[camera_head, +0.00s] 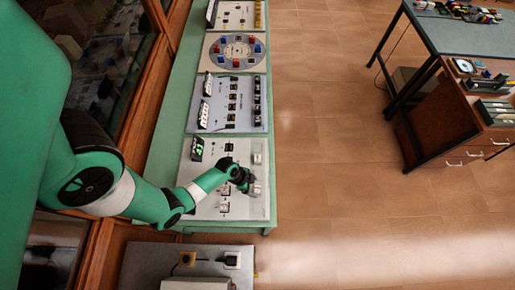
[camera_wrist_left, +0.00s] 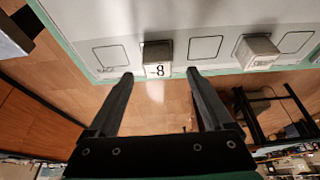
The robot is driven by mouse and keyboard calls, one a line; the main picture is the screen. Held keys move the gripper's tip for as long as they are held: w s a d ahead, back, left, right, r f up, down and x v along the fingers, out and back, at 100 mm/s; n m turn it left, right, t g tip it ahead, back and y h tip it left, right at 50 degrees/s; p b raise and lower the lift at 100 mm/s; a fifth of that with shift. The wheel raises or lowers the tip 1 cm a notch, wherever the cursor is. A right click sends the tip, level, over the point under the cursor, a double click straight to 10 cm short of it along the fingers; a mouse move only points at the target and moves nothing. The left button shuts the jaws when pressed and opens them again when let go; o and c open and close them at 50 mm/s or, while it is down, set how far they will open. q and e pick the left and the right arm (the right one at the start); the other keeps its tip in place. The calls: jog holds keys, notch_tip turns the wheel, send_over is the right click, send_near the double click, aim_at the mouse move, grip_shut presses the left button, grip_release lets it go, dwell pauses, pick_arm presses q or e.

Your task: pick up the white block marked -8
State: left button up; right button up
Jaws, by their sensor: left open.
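The white block marked -8 (camera_wrist_left: 158,56) sits on the pale panel (camera_wrist_left: 112,27) near its edge in the left wrist view. My left gripper (camera_wrist_left: 160,76) is open and empty, with the block ahead of and between its two fingertips, apart from them. In the head view my left gripper (camera_head: 246,182) is over the right part of the nearest panel (camera_head: 209,206), where it partly hides what is under it. My right gripper is in neither view.
Another white block (camera_wrist_left: 257,52) sits to the right of the -8 block in the wrist view, among empty outlined squares. The green bench (camera_head: 175,126) holds several other panels farther back. A desk (camera_head: 460,40) stands across open floor.

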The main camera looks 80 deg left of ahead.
aim_at(257, 189)
pick_arm(q)
jog(key=b+x, duration=0.2)
jog(key=x, duration=0.2)
jog(key=shift+d+f+b, duration=0.2)
jog(key=shift+b, duration=0.1)
jog(key=shift+w+f, duration=0.1)
jog(key=shift+c, duration=0.2)
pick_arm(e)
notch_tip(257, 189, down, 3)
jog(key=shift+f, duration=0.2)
pick_arm(q)
grip_shut()
notch_tip(257, 189, up, 3)
jog(key=shift+r+p, duration=0.2)
jog(key=shift+p, duration=0.95)
jog(key=s+d+r+p, duration=0.5)
jog(key=d+r, duration=0.4)
jog(key=d, duration=0.4)
jog(key=shift+r, duration=0.4)
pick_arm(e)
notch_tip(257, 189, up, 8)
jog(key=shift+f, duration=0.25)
